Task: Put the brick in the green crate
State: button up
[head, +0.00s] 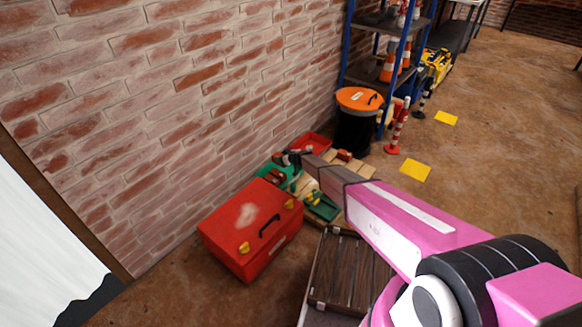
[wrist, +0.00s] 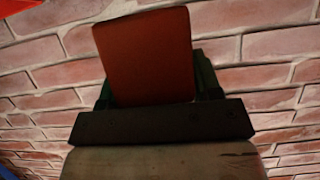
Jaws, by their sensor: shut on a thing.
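My gripper (wrist: 152,80) is shut on a reddish-brown brick (wrist: 145,50) in the wrist view, with a finger on either side of it. The brick sticks out past the fingers, with the brick wall behind it. In the head view my gripper (head: 290,158) is small and dark, close to the wall over the green crate (head: 292,184). The crate is partly hidden by my arm and the red toolbox. Reddish-brown pieces show at the crate, but I cannot tell whether they lie inside it. The gap between the held brick and the crate is unclear.
A red toolbox (head: 246,236) stands in front of the green crate. A red crate (head: 316,141) and a green tray with tools (head: 321,207) are close by. A black bin with an orange lid (head: 357,112) and blue shelving stand behind. Open floor lies to the right.

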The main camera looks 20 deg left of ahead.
jog(key=shift+w+d+f, duration=0.75)
jog(key=shift+w+f, duration=0.3)
jog(key=shift+f, duration=0.4)
jog(key=shift+w+d+f, duration=0.75)
jog(key=shift+w+f, duration=0.35)
jog(key=shift+f, duration=0.35)
jog(key=shift+w+d+f, duration=0.75)
jog(key=shift+w+f, duration=0.3)
jog(key=shift+f, duration=0.4)
jog(key=shift+f, duration=0.65)
jog(key=o, duration=1.2)
jog(key=shift+o, duration=0.2)
jog(key=shift+r, duration=0.1)
